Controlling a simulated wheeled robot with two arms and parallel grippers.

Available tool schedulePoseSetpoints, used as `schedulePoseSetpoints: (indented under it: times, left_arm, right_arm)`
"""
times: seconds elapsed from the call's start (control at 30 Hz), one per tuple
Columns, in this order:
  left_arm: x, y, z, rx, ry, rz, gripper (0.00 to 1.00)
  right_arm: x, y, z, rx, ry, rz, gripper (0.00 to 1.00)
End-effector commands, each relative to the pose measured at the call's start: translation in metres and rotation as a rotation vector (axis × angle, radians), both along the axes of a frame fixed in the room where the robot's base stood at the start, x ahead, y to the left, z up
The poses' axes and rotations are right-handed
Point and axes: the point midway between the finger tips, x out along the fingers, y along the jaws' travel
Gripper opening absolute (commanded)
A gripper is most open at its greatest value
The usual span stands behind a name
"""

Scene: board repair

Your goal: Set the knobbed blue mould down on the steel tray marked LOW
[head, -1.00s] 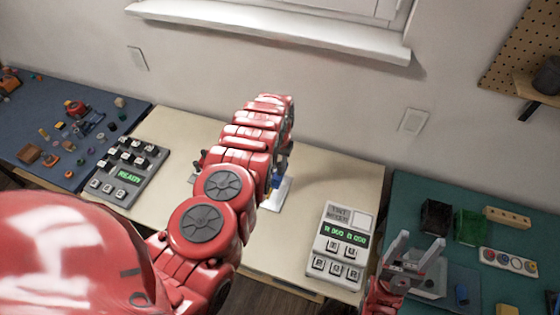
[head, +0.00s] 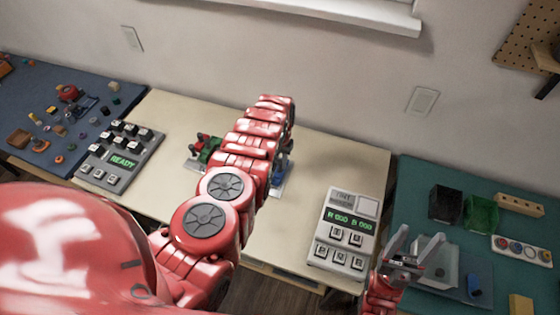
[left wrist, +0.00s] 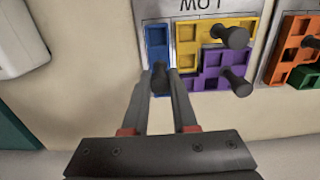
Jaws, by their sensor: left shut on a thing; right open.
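In the left wrist view the blue mould (left wrist: 157,42) lies at the left end of the steel tray (left wrist: 252,7) marked LOW, whose lettering appears upside down. My left gripper (left wrist: 163,82) is shut on the mould's dark knob. Whether the mould touches the tray or hangs just above it, I cannot tell. A knobbed yellow mould (left wrist: 188,34) and a knobbed purple mould (left wrist: 210,72) sit on the tray beside it. In the head view my arm hides the left gripper; some blue (head: 280,163) shows past it. My right gripper (head: 414,238) is open and empty.
A second tray with orange (left wrist: 284,48) and green (left wrist: 304,76) moulds stands close on the right in the wrist view. A keypad box (head: 346,232) and a READY panel (head: 120,158) flank the work area. The cream table (head: 310,160) is clear between tray and keypad box.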

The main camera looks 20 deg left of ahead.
Motion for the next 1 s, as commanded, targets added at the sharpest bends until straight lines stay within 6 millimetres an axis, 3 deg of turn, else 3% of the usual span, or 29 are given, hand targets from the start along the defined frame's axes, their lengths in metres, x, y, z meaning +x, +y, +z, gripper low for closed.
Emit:
schedulePoseSetpoints:
  times: [0.9,0.93,1.0]
  left_arm:
    - [0.0005,0.0000,-0.0089,0.000,-0.001,0.000,0.00]
    - [0.0005,0.0000,-0.0087,0.000,-0.001,0.000,0.28]
    - [0.0005,0.0000,-0.0081,0.000,-0.001,0.000,0.41]
  right_arm:
    - [0.0000,0.0000,-0.0081,0.000,0.000,0.000,0.62]
    - [0.0000,0.0000,-0.0079,0.000,0.000,0.000,0.62]
    - [0.0000,0.0000,-0.0073,0.000,0.000,0.000,0.62]
